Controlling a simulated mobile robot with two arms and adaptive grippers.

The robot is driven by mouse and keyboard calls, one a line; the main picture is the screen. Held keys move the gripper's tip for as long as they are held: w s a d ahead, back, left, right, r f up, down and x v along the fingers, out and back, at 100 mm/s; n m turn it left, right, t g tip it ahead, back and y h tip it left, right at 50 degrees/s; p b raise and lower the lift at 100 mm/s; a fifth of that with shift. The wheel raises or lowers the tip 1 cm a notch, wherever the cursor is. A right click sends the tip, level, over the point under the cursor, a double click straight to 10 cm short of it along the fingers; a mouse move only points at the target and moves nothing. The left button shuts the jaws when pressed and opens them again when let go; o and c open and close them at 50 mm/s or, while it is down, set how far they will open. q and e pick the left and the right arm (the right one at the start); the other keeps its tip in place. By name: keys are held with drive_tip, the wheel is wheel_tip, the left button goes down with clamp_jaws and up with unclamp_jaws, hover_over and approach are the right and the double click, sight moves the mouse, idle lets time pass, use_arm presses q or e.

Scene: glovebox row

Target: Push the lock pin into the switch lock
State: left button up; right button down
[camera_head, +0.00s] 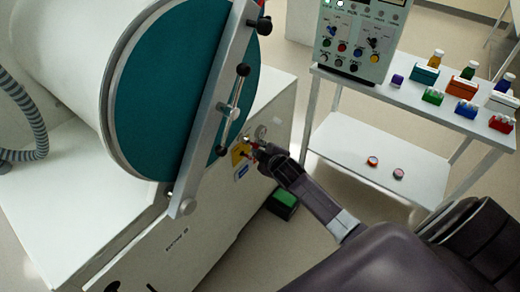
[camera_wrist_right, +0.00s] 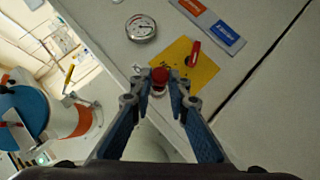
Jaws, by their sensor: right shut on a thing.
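My right gripper (camera_wrist_right: 160,92) is shut on the lock pin, a small piece with a red head (camera_wrist_right: 159,75) and a paler part below it between the fingertips. The pin is at the lower left edge of the yellow switch plate (camera_wrist_right: 181,66), which carries a red switch handle (camera_wrist_right: 193,53). How far the pin sits in the lock cannot be told. In the head view the right gripper (camera_head: 260,151) is against the cabinet front, just right of the yellow plate (camera_head: 238,154). My left gripper is not in view.
A round gauge (camera_wrist_right: 140,28) and a blue label (camera_wrist_right: 228,34) are near the plate. The large teal round door (camera_head: 165,95) with its metal bar (camera_head: 205,120) stands left of the gripper. A white cart (camera_head: 405,95) with small bottles and racks stands at the right.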

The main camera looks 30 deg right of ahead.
drive_tip(key=shift+w+a, duration=0.25)
drive_tip(key=shift+w, duration=0.3)
drive_tip(key=c, duration=1.8)
unclamp_jaws()
drive_tip(key=shift+o, duration=0.2)
drive_tip(key=v, duration=1.2)
